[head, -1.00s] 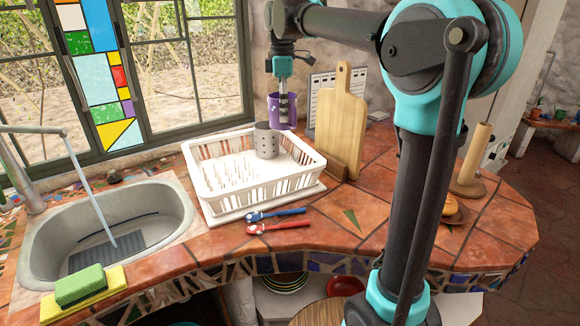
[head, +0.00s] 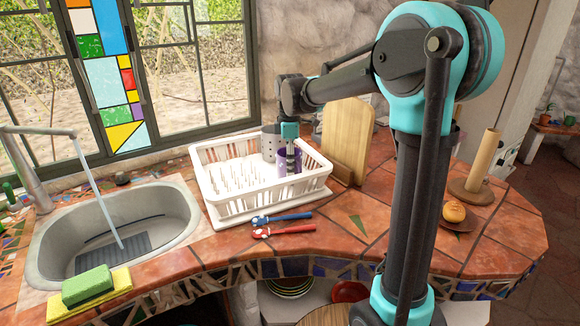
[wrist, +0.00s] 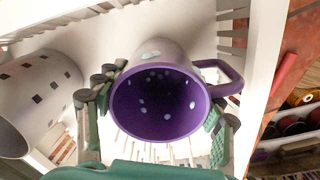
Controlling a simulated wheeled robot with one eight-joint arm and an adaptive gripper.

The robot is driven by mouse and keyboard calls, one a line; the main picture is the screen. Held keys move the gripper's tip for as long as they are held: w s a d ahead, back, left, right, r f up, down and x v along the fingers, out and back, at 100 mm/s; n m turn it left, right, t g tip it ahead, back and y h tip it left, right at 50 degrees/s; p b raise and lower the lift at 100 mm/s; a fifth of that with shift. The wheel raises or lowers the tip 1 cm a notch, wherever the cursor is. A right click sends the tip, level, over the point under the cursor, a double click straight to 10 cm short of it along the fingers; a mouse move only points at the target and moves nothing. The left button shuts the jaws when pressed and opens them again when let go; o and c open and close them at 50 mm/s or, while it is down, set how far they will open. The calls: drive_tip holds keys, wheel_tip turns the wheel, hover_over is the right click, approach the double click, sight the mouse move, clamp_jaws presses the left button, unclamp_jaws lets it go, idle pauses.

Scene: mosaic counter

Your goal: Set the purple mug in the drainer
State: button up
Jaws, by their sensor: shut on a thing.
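The purple mug (head: 283,162) is inside the right part of the white drainer (head: 232,208), low among its walls. In the wrist view the mug (wrist: 160,132) shows its open mouth to the camera, with white spots inside and its handle to the right. My gripper (head: 290,158) points down into the drainer; in the wrist view its fingers (wrist: 160,115) lie on both sides of the mug, shut on it. The drainer (wrist: 205,30) shows around and below the mug. I cannot tell whether the mug's base touches the drainer floor.
A grey perforated cutlery cup (head: 268,146) stands in the drainer close behind the mug. A wooden board (head: 349,135) stands just right of the drainer. Blue (head: 283,217) and red (head: 285,231) utensils lie in front. The sink (head: 120,225) is at left.

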drive_tip(key=shift+f, duration=0.45)
drive_tip(key=shift+f, duration=0.15)
drive_tip(key=o, duration=1.4)
drive_tip(key=shift+c, duration=0.2)
wheel_tip(320, 180, up, 12)
drive_tip(key=shift+r, duration=0.2)
